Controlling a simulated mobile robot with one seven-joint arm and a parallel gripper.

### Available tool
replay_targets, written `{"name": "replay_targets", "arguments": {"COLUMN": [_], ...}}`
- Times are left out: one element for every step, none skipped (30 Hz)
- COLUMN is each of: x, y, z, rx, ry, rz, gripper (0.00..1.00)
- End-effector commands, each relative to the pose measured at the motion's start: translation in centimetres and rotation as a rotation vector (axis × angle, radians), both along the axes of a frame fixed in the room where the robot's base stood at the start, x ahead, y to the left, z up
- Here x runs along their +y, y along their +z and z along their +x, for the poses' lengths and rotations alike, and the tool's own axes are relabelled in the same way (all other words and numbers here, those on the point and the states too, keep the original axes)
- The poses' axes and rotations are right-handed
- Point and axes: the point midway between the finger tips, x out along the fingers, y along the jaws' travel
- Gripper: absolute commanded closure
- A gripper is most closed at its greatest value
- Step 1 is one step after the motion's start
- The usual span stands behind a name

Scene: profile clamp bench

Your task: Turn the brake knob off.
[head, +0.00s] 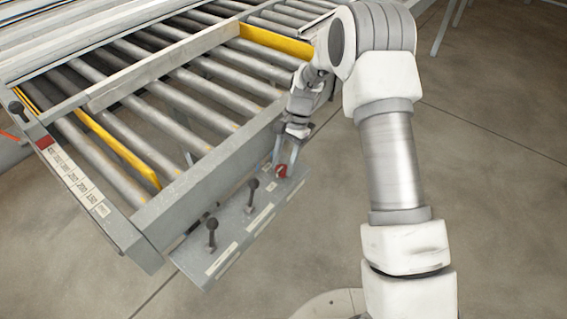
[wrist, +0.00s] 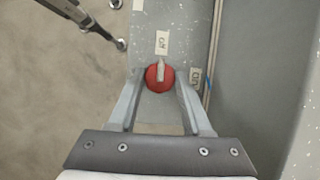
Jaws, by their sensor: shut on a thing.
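The brake knob (head: 281,171) is red and sits at the far end of a grey panel (head: 238,222) beside the roller bench. In the wrist view the knob (wrist: 153,83) is round with a pale raised bar pointing up the picture, towards a small white label (wrist: 162,43). A second white label (wrist: 196,78) lies to the right of the knob. The lettering on both is too small to read surely. My gripper (wrist: 160,78) is shut on the knob, one finger on each side. In the head view my gripper (head: 285,162) comes down onto it from above.
Two black-knobbed levers (head: 252,190) (head: 212,235) stand on the panel nearer the front; one lever (wrist: 100,30) shows at upper left in the wrist view. The bench frame (head: 205,165) with rollers runs along the panel's left. Open floor (head: 310,240) lies to the right.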

Motion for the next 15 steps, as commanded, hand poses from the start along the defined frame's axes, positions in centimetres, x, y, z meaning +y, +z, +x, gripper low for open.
{"name": "replay_targets", "arguments": {"x": [-0.02, -0.01, -0.01, -0.01, -0.01, -0.01, -0.01, -0.01, -0.01, -0.01, -0.01, 0.00, 0.00, 0.00, 0.00], "y": [-0.08, -0.07, -0.07, -0.07, -0.07, -0.07, -0.06, -0.06, -0.06, -0.06, -0.06, -0.06, -0.06, -0.06, -0.06], "z": [-0.01, -0.02, -0.02, -0.03, -0.03, -0.03, -0.04, -0.04, -0.04, -0.04, -0.04, -0.05, -0.05, -0.05, -0.05], "rx": [0.000, 0.000, 0.001, 0.001, 0.001, 0.001, 0.001, 0.001, 0.001, 0.001, 0.001, 0.001, 0.001, 0.001, 0.001], "ry": [0.007, 0.009, 0.012, 0.013, 0.015, 0.016, 0.016, 0.016, 0.016, 0.016, 0.016, 0.016, 0.016, 0.016, 0.016], "rz": [0.000, -0.001, -0.001, -0.001, -0.001, -0.001, -0.001, -0.001, -0.001, 0.000, 0.000, 0.000, 0.000, 0.000, 0.000], "gripper": [1.00, 1.00, 1.00, 1.00, 1.00, 1.00, 1.00, 1.00, 1.00, 1.00, 1.00, 1.00, 1.00, 1.00, 0.48]}}
